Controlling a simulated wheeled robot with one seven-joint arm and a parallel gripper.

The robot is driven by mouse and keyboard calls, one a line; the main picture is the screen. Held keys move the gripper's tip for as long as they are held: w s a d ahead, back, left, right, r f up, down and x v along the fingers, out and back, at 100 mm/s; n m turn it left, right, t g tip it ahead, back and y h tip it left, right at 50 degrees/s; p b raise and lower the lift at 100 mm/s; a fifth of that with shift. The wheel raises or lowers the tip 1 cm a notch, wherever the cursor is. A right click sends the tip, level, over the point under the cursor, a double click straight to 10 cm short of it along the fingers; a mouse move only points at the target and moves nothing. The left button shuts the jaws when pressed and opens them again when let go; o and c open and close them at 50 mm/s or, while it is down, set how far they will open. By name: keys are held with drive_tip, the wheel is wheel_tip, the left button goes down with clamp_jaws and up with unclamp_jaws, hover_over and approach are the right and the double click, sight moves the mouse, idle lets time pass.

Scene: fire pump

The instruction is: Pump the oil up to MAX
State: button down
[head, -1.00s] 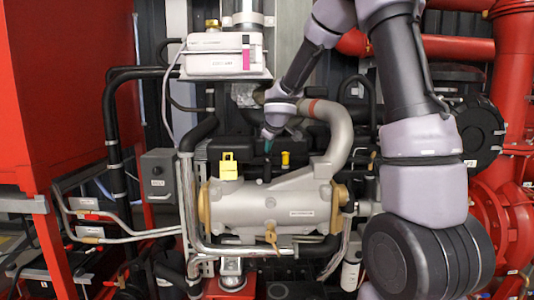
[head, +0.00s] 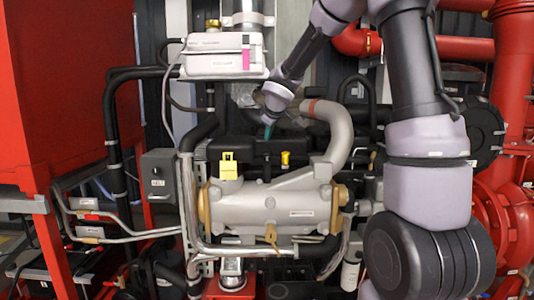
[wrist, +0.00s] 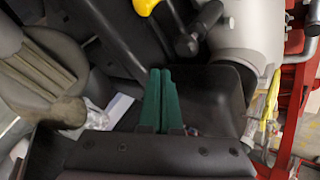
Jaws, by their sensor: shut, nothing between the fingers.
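My gripper (head: 268,132) is shut and empty, with its green fingers together above the dark engine cover behind the grey cylinder. The shut fingers also show in the wrist view (wrist: 158,100). A short black lever or knob (wrist: 187,45) is ahead of them, apart from the fingers; I cannot tell for sure that it is the pump handle. The white box (head: 222,58) above has a pink-and-white strip (head: 246,52) on its right side, which may be the oil level gauge. Its MAX mark is too small to read.
The grey cylinder (head: 270,205) fills the middle. A yellow tag (head: 228,167) and a yellow cap (head: 286,157) stand behind it. A curved grey pipe (head: 340,140) rises on the right. A grey switch box (head: 158,175) is on the left.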

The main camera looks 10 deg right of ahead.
drive_tip(key=shift+r, duration=1.2)
drive_tip(key=s+d+r+m+h, duration=0.1)
drive_tip(key=s+d+r+m, duration=0.35)
drive_tip(key=s, duration=0.55)
drive_tip(key=s+m+g+y, duration=0.2)
drive_tip(key=s+m, duration=0.6)
drive_tip(key=s, duration=1.8)
drive_tip(key=shift+d+m+y, duration=0.35)
drive_tip(key=shift+d+y, duration=0.1)
drive_tip(key=shift+y, duration=0.15)
drive_tip(key=shift+w, duration=0.1)
